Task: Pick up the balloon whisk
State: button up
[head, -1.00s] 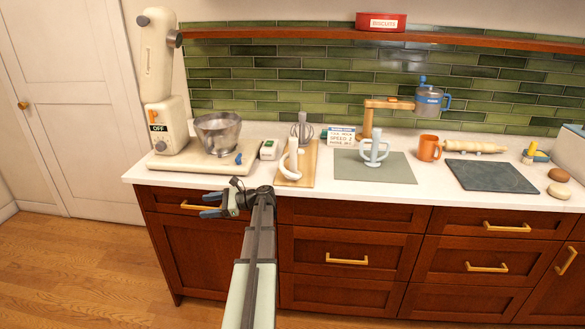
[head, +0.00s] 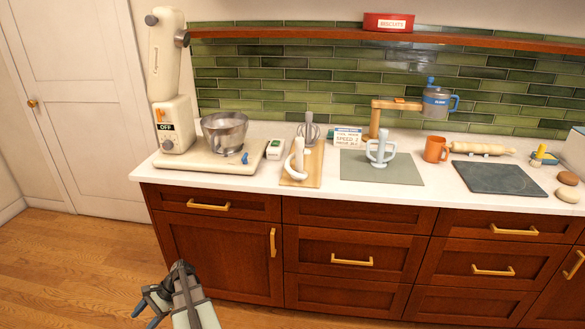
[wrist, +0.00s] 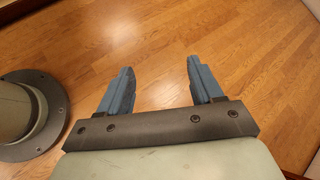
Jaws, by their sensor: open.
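The balloon whisk (head: 309,130) stands upright at the back of a wooden board (head: 314,172) on the counter, with its grey wires low and its shaft up. A white dough hook (head: 298,158) stands in front of it on the same board. My gripper (head: 146,314) is low at the bottom left of the head view, in front of the cabinets and well below the counter. In the wrist view my gripper (wrist: 160,75) is open and empty, with both blue fingers apart over the wooden floor. The whisk is not in the wrist view.
A stand mixer (head: 172,125) with a steel bowl (head: 224,130) stands left of the board. A white flat beater (head: 380,151) stands on a grey mat (head: 405,173) to the right. A small sign (head: 347,139) and wooden stand (head: 376,120) are behind. The floor before the cabinets is clear.

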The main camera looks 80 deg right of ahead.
jog(key=a+f+n+g, duration=0.1)
jog(key=a+f, duration=0.1)
jog(key=a, duration=0.2)
jog(key=s+d+r+m+g+h, duration=0.15)
jog(key=s+d+h, duration=0.55)
jog(key=d, duration=0.7)
jog(key=n+g+h, duration=0.3)
jog(key=g+h, duration=0.5)
jog(key=h, duration=1)
send_near(298, 145)
jog(key=d, duration=0.4)
jog(key=s+d, duration=0.1)
jog(key=d, duration=0.2)
jog(key=s+d, duration=0.1)
jog(key=d, duration=0.3)
jog(key=shift+s+d+f, duration=0.15)
jog(key=shift+d, duration=0.2)
grip_shut()
